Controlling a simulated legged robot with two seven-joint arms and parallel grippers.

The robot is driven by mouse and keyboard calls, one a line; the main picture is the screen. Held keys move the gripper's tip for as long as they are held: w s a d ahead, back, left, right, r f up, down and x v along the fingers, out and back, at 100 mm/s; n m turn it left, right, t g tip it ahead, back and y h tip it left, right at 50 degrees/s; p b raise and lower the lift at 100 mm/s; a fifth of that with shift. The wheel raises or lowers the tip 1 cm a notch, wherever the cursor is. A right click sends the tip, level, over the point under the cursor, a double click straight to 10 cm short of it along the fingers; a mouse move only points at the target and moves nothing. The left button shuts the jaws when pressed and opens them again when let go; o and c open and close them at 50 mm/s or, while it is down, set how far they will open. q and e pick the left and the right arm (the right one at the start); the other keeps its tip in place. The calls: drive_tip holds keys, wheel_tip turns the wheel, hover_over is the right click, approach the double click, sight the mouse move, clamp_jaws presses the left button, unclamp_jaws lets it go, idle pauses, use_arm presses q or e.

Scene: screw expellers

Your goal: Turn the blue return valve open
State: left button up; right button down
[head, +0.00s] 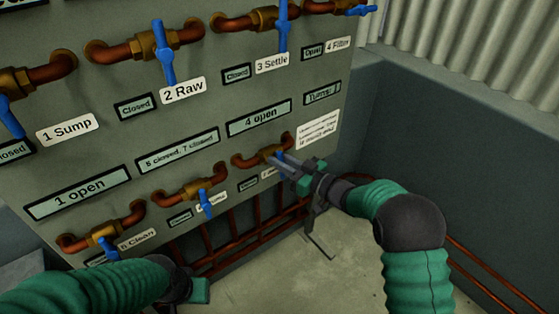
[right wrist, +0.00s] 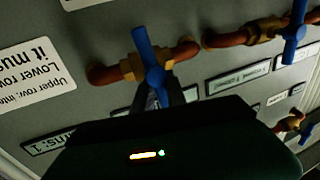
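The valve at the right end of the lower row (head: 268,154) has a brass body on a copper pipe and a blue handle. Its name label is partly hidden by my right gripper (head: 281,165), so I cannot read it as return. The gripper's fingers are at the blue handle; I cannot tell if they grip it. In the right wrist view, the blue handle (right wrist: 148,52) points toward the dark fingers, which overlap its near end. My left gripper (head: 195,290) is low at the front, below the lower row, its fingers not clearly visible.
The upper row has blue-handled valves labelled 1 Sump, 2 Raw (head: 163,52), 3 Settle and 4 Filter. Two other lower valves, a middle one (head: 204,200) and a left one (head: 105,243), are left of my right gripper. Copper pipes (head: 235,237) run beneath the panel.

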drive_tip(key=shift+d+f, duration=0.1)
drive_tip(key=shift+d, duration=0.2)
drive_tip(key=shift+a, duration=0.1)
